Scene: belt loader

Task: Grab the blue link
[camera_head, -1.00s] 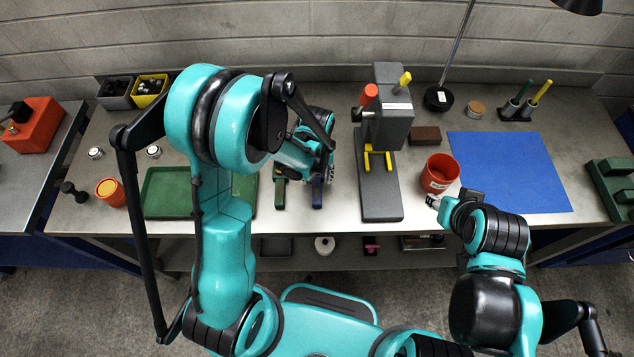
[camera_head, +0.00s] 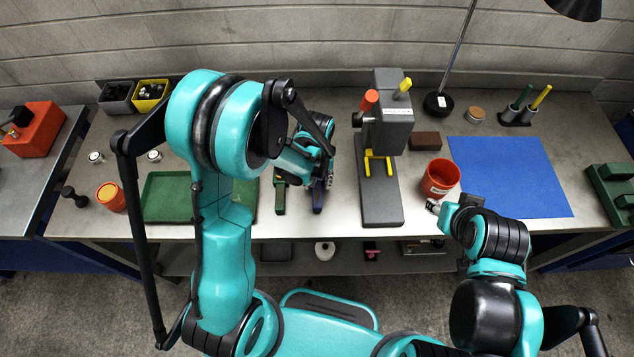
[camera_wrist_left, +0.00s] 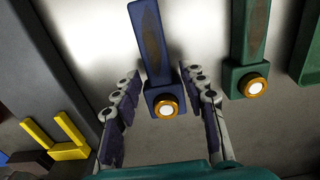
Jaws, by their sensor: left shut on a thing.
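The blue link (camera_head: 317,198) is near the front edge of the bench. In the left wrist view the blue link (camera_wrist_left: 147,45) is a long bar with a dark oval inset and a block with an orange-ringed white disc at its near end. My left gripper (camera_wrist_left: 163,98) has one finger on each side of that near end and is shut on it. In the head view my left gripper (camera_head: 326,180) is partly hidden by its own arm. My right gripper (camera_head: 434,206) is near the red cup; its jaw state is unclear.
A green link (camera_head: 280,196) lies just left of the blue one. A grey press (camera_head: 381,205) with yellow prongs stands to the right. The red cup (camera_head: 440,178), a blue mat (camera_head: 510,175) and a green tray (camera_head: 168,197) are also on the bench.

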